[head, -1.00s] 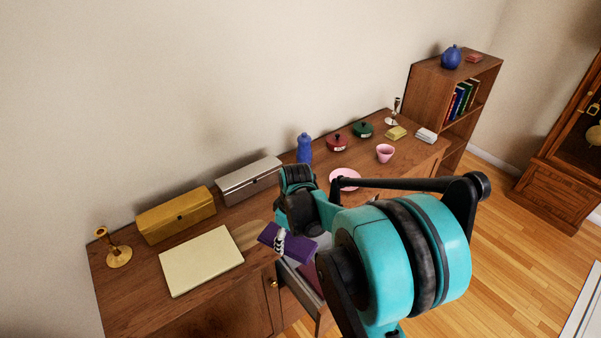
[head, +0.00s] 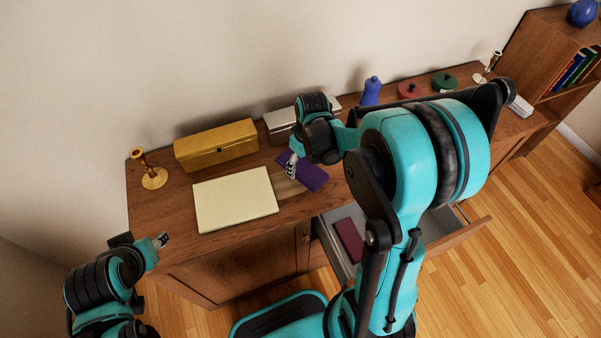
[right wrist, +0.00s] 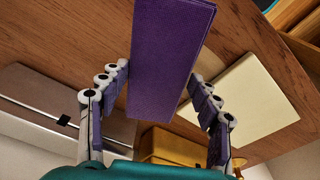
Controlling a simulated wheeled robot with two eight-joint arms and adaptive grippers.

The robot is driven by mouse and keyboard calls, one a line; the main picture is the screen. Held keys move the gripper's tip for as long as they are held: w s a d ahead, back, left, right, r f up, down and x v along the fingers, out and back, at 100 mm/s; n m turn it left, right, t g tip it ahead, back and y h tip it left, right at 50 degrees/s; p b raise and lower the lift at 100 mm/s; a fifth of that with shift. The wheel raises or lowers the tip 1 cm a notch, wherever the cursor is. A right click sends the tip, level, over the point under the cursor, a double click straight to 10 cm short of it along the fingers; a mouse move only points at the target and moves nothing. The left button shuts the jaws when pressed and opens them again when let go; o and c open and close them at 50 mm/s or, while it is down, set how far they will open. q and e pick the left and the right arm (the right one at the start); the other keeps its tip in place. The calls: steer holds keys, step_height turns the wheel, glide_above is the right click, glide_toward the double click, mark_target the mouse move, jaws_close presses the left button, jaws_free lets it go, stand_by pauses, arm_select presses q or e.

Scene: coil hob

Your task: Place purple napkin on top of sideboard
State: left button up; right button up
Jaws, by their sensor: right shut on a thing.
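The purple napkin (head: 308,176) is a folded flat rectangle over the top of the wooden sideboard (head: 165,212), right of the cream board. My right gripper (head: 293,166) is shut on it. In the right wrist view the purple napkin (right wrist: 168,60) lies between the fingers of my right gripper (right wrist: 160,100), covering part of the wood behind. I cannot tell whether it touches the sideboard top. My left gripper (head: 161,240) is at lower left, in front of the sideboard; its opening is too small to judge.
A cream board (head: 236,198), gold box (head: 216,146), silver box (head: 280,124) and gold candlestick (head: 153,178) stand around. Below is an open drawer (head: 440,240) with a dark red item (head: 348,240). A blue bottle (head: 371,91) and lidded pots stand farther right.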

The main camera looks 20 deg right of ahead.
mark_target(298, 173)
steer(key=shift+w+a+f, duration=0.3)
steer(key=shift+a+f, duration=0.1)
steer(key=shift+a, duration=0.15)
steer(key=shift+f+b, duration=1)
steer(key=shift+f, duration=0.9)
steer(key=shift+f, duration=0.2)
steer(key=o, duration=1)
steer(key=shift+o, duration=0.2)
